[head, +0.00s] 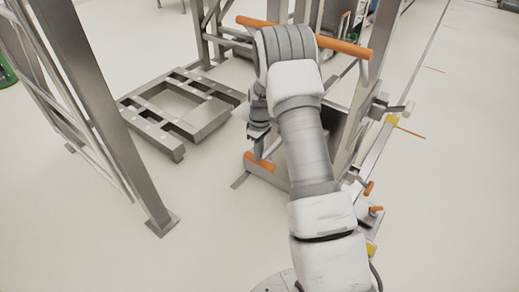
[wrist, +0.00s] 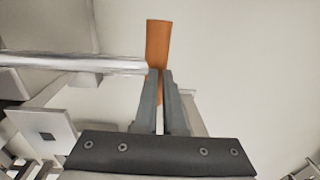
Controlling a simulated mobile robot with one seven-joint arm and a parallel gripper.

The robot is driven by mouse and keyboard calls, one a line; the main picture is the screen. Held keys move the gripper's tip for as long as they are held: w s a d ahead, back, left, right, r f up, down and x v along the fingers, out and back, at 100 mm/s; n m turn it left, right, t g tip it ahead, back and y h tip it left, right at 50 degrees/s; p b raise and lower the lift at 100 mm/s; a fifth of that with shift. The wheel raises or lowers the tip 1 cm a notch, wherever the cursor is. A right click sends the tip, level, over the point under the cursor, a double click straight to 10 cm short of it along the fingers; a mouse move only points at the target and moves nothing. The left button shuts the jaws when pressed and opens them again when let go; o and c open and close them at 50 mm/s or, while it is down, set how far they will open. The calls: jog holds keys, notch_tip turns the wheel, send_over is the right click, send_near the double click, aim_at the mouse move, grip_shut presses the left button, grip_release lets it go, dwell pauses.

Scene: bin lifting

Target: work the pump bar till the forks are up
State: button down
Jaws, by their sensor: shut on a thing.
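The pump bar's orange grip (head: 258,163) is low in front of the lifter, left of my arm in the head view. My gripper (head: 259,150) reaches down to it and is shut on it. In the wrist view the orange grip (wrist: 158,42) stands between and beyond my fingertips (wrist: 160,74), with a pale metal rod (wrist: 70,64) coming in from the left. The lifter's steel frame (head: 378,62) with an orange push handle (head: 342,47) is partly hidden behind my arm. I cannot make out the forks or their height.
A low grey steel frame (head: 155,127) with openings lies on the floor to the left. A tall steel post (head: 105,115) stands at the near left. A rail (head: 425,55) with orange marks runs along the right. The pale floor at front left and far right is clear.

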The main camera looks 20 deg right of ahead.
jog(key=f, duration=0.2)
jog(key=f+b, duration=0.1)
jog(key=f, duration=0.1)
jog(key=a+f+b, duration=0.1)
jog(key=f, duration=0.1)
jog(key=shift+s, duration=0.4)
jog(key=shift+a+f, duration=0.1)
jog(key=shift+f, duration=0.15)
notch_tip(320, 180, up, 15)
jog(key=s+a+p, duration=0.1)
jog(key=a+p, duration=0.1)
jog(key=p, duration=0.4)
jog(key=shift+s+a, duration=0.15)
jog(key=shift+s, duration=0.1)
jog(key=shift+r, duration=0.1)
